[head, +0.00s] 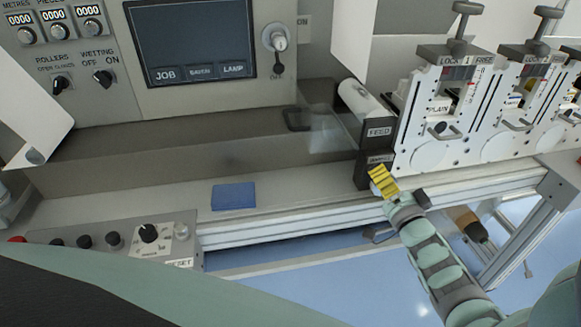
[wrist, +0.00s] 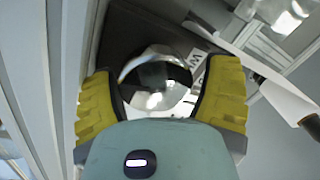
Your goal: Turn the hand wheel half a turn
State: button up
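The hand wheel (wrist: 155,78) shows in the wrist view as a shiny, round silver knob on a dark mount. My gripper (wrist: 158,85) has its two yellow ribbed fingers on either side of the wheel, apart, with what look like narrow gaps beside it. Whether either finger touches the rim is hard to tell. In the head view my gripper (head: 383,182) is just below the dark panel under the FEED label, and its yellow fingers hide most of the wheel. A small label (head: 380,159) sits right above the fingers.
A white roller (head: 362,100) and a FEED plate (head: 379,132) are above the gripper. White slotting units with levers (head: 438,118) stand to the right. A blue block (head: 234,196) lies on the ledge at left. A metal rail (head: 290,226) runs below the ledge.

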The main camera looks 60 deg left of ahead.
jog(key=shift+o, duration=0.8)
jog(key=shift+f, duration=0.15)
jog(key=shift+w+d+f, duration=0.1)
jog(key=shift+d+f, duration=0.1)
jog(key=shift+d, duration=0.3)
jog(key=v, duration=0.7)
jog(key=shift+s+r, duration=0.2)
jog(key=shift+r, duration=0.1)
